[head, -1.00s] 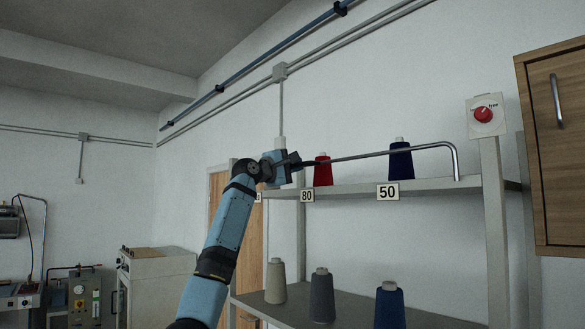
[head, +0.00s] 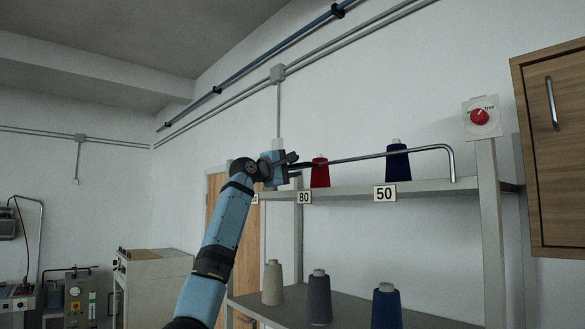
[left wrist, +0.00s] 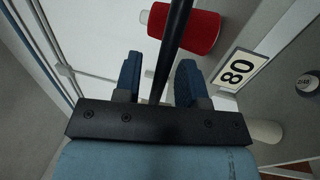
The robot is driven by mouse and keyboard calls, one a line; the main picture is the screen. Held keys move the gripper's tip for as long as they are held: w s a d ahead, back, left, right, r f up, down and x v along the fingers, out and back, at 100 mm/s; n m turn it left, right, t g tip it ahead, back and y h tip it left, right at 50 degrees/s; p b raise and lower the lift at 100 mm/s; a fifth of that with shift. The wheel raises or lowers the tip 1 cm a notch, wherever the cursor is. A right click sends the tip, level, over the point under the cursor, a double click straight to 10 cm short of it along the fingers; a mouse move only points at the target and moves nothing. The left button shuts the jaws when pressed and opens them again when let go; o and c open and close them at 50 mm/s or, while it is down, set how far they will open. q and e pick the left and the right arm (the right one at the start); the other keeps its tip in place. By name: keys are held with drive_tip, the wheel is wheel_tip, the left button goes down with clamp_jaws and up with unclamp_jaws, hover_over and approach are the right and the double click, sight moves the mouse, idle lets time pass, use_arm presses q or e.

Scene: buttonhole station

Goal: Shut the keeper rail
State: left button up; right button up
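The keeper rail (head: 400,151) is a thin grey metal rod along the front of the upper shelf, bent down at its right end to the shelf. My left gripper (head: 300,163) is at the rail's left end. In the left wrist view the dark rail (left wrist: 173,45) runs between the two blue fingers of my left gripper (left wrist: 160,80). The fingers stand apart, with a visible gap on the left side of the rail. The rail's far left end is hidden by the gripper. My right gripper is not in view.
Red (head: 320,172) and navy (head: 397,162) thread cones stand on the upper shelf (head: 430,188) behind the rail. Several cones stand on the lower shelf. A red knob (head: 480,117) marked "free" is on the right post. A wooden cabinet (head: 555,150) hangs at right.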

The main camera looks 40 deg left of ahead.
use_arm(q)
drive_tip(key=shift+s+f, duration=0.2)
drive_tip(key=shift+s, duration=0.1)
drive_tip(key=b+v, duration=0.5)
drive_tip(key=v, duration=0.8)
drive_tip(key=shift+r+b, duration=0.2)
drive_tip(key=shift+b, duration=0.1)
drive_tip(key=shift+s, duration=0.1)
